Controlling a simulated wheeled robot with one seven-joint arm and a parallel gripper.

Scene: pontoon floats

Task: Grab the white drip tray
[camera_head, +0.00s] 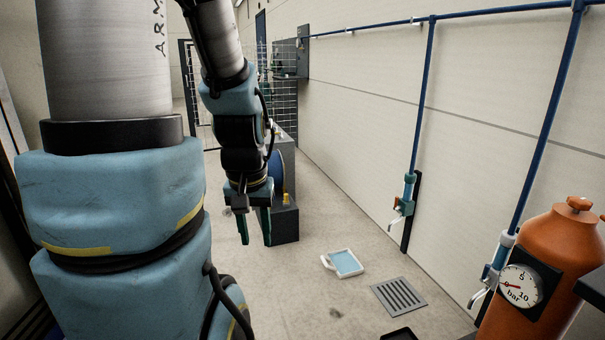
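The white drip tray (353,275) lies flat on the concrete floor, right of the middle of the view. It is small and square with a white rim, a light blue inside and a short handle-like piece at its left corner. My gripper (256,241) hangs from my blue arm, pointing down, to the left of the tray in the picture. Its two dark green fingers are apart with nothing seen between them. It does not touch the tray.
A grey floor drain grate (399,297) lies right of the tray. A dark tray-like object (399,335) shows at the bottom edge. An orange tank (548,262) with a gauge stands at right. Blue pipes with taps (405,195) run down the wall. A dark box (285,222) stands behind my gripper.

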